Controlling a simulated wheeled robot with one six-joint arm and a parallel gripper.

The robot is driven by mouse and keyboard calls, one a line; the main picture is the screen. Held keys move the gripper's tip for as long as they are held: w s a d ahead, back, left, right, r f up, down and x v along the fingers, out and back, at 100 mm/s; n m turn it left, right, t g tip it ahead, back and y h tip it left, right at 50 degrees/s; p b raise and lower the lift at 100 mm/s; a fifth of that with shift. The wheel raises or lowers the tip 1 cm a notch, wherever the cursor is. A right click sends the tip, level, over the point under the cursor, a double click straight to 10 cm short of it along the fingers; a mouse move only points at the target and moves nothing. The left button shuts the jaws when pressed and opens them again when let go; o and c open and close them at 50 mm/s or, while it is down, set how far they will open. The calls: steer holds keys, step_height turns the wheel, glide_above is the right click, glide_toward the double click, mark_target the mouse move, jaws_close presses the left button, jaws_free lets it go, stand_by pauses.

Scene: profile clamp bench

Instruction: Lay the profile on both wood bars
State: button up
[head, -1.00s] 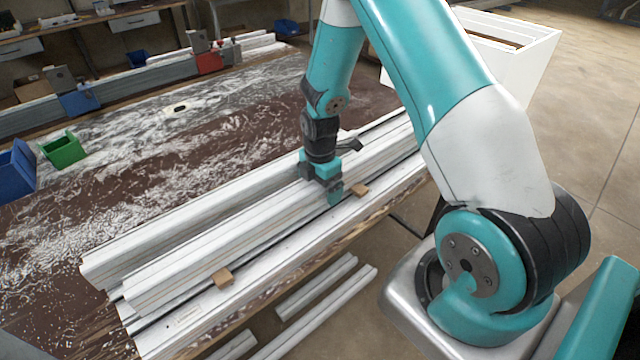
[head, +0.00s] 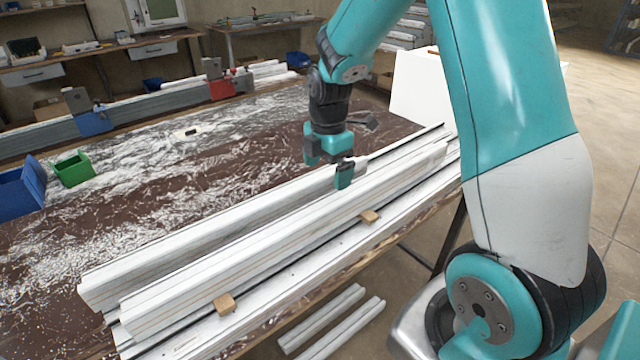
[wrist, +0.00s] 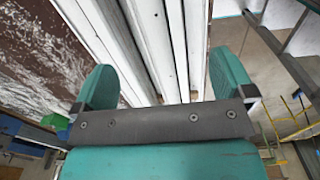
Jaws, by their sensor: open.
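Two long white profiles lie side by side along the bench's front edge: a front profile (head: 250,255) and a rear profile (head: 200,240). Two small wood bars, the near wood bar (head: 224,304) and the far wood bar (head: 370,216), show their ends at the front profile's front side. Whether they run on under it is hidden. My gripper (head: 328,163) is open and empty, above the profiles toward their far part, apparently clear of them. In the wrist view, white profile lengths (wrist: 150,45) run between and beyond my gripper's spread fingers (wrist: 163,65).
A green bin (head: 73,168) and a blue bin (head: 22,188) stand at the left. A rail with a blue clamp (head: 93,121) and a red clamp (head: 222,88) runs behind. Loose profiles (head: 340,325) lie below the bench. The bench's brown middle is open, strewn with white scraps.

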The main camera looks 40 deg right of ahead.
steer(key=s+a+r+m+y, duration=0.1)
steer(key=s+a+r+m, duration=0.2)
steer(key=s+a+r, duration=0.35)
steer(key=s+a+r+m+y, duration=0.1)
steer(key=s+a+r+m, duration=0.2)
steer(key=a, duration=0.6)
steer(key=s+a+r+m+y, duration=0.2)
steer(key=s+a+m, duration=0.3)
steer(key=s, duration=0.7)
steer(key=shift+s+a+r, duration=0.25)
steer(key=shift+a+r, duration=0.3)
